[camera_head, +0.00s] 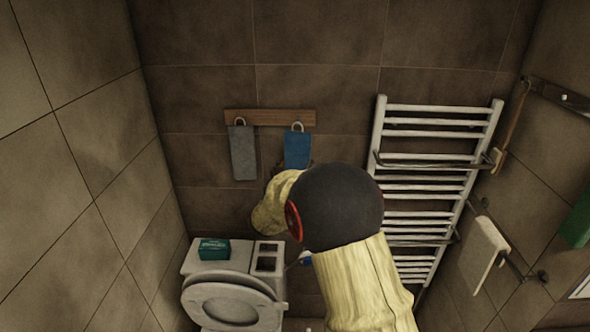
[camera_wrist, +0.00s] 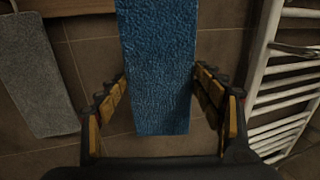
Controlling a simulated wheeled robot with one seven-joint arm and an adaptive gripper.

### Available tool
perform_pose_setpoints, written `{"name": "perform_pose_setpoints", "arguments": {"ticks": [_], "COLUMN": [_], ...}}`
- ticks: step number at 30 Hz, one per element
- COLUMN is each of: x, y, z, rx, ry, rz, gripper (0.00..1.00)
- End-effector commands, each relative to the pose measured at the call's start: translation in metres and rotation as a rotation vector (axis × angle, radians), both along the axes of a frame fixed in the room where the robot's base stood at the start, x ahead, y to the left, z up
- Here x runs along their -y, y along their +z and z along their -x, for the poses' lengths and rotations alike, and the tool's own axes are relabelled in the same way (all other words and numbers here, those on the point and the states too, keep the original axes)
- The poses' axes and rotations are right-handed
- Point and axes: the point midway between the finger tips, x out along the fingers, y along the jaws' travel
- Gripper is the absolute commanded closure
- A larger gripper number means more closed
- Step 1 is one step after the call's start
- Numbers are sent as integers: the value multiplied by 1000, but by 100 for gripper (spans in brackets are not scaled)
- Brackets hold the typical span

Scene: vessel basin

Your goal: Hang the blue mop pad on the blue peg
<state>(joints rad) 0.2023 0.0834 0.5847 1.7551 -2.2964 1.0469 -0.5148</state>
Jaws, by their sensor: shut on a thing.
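The blue mop pad (camera_head: 297,149) is upright in front of the right part of a wooden peg rail (camera_head: 268,117), with a pale loop at its top at rail height. I cannot tell whether the loop is around the peg, and the peg's colour is not clear. In the wrist view the pad (camera_wrist: 157,65) hangs down between the fingers of my gripper (camera_wrist: 160,82), which is shut on its side edges near the lower end. The pad's top is out of that view. My arm hides most of the gripper in the head view.
A grey pad (camera_head: 242,153) hangs on the rail to the left. A white towel radiator (camera_head: 432,180) stands to the right. Below are a toilet (camera_head: 232,298) and a green box (camera_head: 214,249). A pale towel (camera_head: 484,254) hangs on the right wall.

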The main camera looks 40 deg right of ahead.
Motion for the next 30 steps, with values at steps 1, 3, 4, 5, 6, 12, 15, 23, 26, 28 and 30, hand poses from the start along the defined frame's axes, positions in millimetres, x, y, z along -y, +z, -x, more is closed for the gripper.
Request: {"name": "perform_pose_setpoints", "arguments": {"ticks": [1, 3, 4, 5, 6, 12, 15, 23, 26, 28, 30], "x": [2, 4, 5, 6, 8, 14, 18, 26, 29, 31, 34], "y": [-1, -1, -1, -1, -1, -3, -3, -4, -5, -5, -5], "z": [-2, -5, -7, -8, -10, -18, -22, -34, -38, -41, -44], "rx": [-1, -1, -1, -1, 0, -1, -1, -1, -1, -1, -1], "ry": [-1, -1, -1, -1, -1, -2, -2, -1, -1, -1, -1], "rz": [-1, -1, -1, -1, -1, -1, -1, -1, 0, -1, -1], "gripper": [57, 57, 57, 57, 57, 57, 57, 57, 57, 57, 57]}}
